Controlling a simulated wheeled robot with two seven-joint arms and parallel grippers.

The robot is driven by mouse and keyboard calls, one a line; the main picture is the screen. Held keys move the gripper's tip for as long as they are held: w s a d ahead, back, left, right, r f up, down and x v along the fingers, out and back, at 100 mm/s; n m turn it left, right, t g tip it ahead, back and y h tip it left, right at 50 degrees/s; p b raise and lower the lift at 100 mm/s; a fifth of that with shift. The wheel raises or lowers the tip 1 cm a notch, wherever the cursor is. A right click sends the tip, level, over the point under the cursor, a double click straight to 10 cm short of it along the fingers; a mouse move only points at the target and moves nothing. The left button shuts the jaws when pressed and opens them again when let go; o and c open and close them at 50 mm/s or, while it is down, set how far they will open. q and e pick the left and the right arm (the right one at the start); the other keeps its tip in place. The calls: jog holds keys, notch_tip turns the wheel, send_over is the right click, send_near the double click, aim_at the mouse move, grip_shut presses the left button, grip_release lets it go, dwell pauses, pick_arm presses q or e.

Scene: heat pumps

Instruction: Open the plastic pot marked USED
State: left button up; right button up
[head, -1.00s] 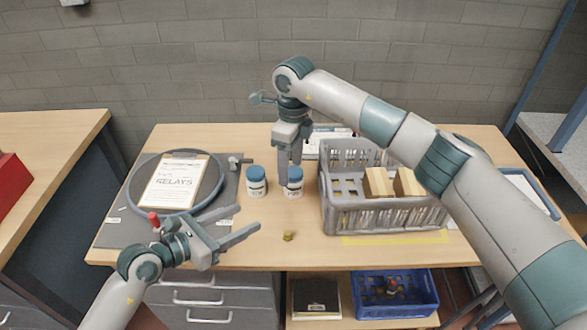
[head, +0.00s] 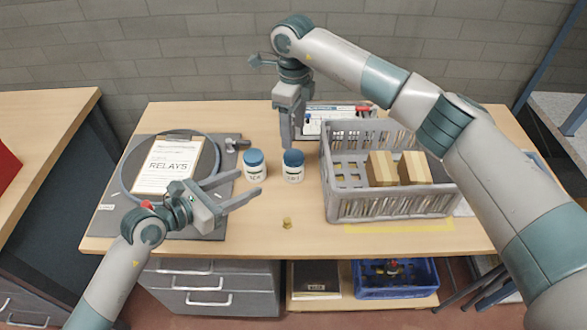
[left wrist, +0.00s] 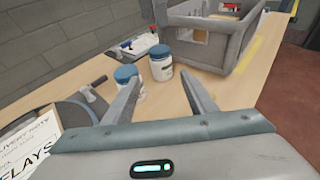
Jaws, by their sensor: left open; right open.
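Two white plastic pots with blue lids stand upright side by side on the table, a left pot (head: 255,166) and a right pot (head: 293,167). Both lids are on. Their label print is too small to tell which says USED. My left gripper (head: 249,182) is open and empty, in front of the left pot, fingers pointing right. In the left wrist view the left pot (left wrist: 127,77) and the right pot (left wrist: 161,63) show beyond its spread fingers (left wrist: 163,78). My right gripper (head: 287,143) points down, open and empty, just behind and above the right pot.
A grey crate (head: 390,208) with wooden blocks stands right of the pots. At the left a clipboard marked RELAYS (head: 168,168) lies on a round plate on a dark mat. A small yellowish piece (head: 287,223) lies near the front edge. A tray with red-tipped items (head: 335,112) is behind.

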aim_at(287, 164)
pick_arm(q)
jog(key=x, duration=1.7)
grip_shut()
pick_arm(e)
jog(key=shift+m, duration=0.3)
pick_arm(q)
jog(key=shift+f, duration=0.1)
pick_arm(e)
jog(key=m, duration=0.8)
jog(key=shift+m, duration=0.3)
jog(key=shift+f, duration=4)
